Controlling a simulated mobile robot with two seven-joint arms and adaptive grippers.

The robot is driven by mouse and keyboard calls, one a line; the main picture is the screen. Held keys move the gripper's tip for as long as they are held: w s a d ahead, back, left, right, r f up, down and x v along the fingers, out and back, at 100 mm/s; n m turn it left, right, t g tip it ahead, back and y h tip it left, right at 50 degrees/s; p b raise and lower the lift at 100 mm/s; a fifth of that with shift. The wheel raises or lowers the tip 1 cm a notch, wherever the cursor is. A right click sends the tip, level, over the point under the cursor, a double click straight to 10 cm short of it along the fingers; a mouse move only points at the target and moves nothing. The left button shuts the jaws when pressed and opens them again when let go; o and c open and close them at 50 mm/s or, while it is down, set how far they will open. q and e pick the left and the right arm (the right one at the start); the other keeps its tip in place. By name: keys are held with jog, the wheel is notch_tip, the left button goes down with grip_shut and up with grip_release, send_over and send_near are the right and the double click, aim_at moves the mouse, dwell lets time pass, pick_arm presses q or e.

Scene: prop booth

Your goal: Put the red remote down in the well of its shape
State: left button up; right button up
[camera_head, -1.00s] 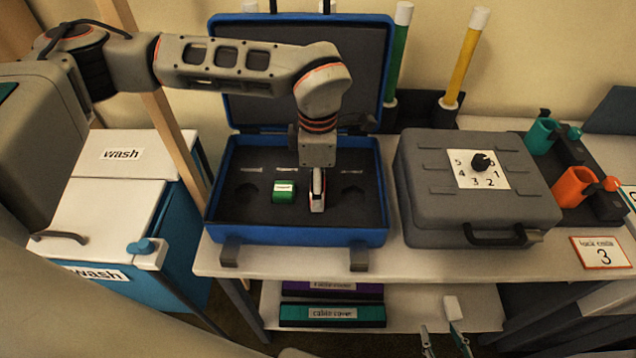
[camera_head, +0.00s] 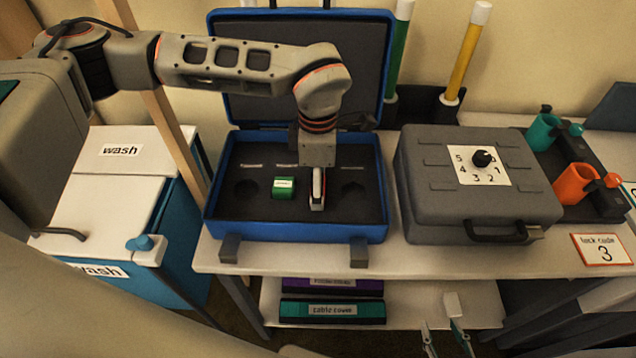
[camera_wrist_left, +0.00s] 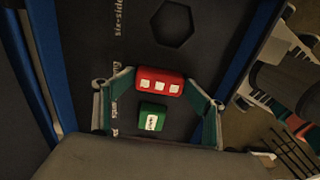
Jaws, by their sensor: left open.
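The red remote (camera_wrist_left: 160,82), with three white buttons, lies at the dark foam of the blue case (camera_head: 225,227). In the left wrist view it is between the spread fingers of my left gripper (camera_wrist_left: 158,100), which is open around it. In the head view the left gripper (camera_head: 318,190) points down into the case and mostly hides the remote. The well under the remote is hidden, so I cannot tell how deep it sits. A green block (camera_head: 283,187) is beside it in the foam. My right gripper (camera_head: 442,338) is open and empty at the bottom edge.
A six-sided well (camera_wrist_left: 172,22) and a round well (camera_head: 246,192) are empty. The blue case's lid stands open behind. A grey case (camera_head: 470,210) with a dial is close on the right. A lock code card (camera_head: 602,249) lies near the table's right front.

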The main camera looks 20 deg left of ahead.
pick_arm(q)
notch_tip(320, 180, up, 13)
jog(key=shift+r+p, duration=0.15)
jog(key=shift+p, duration=0.2)
dwell(0.6)
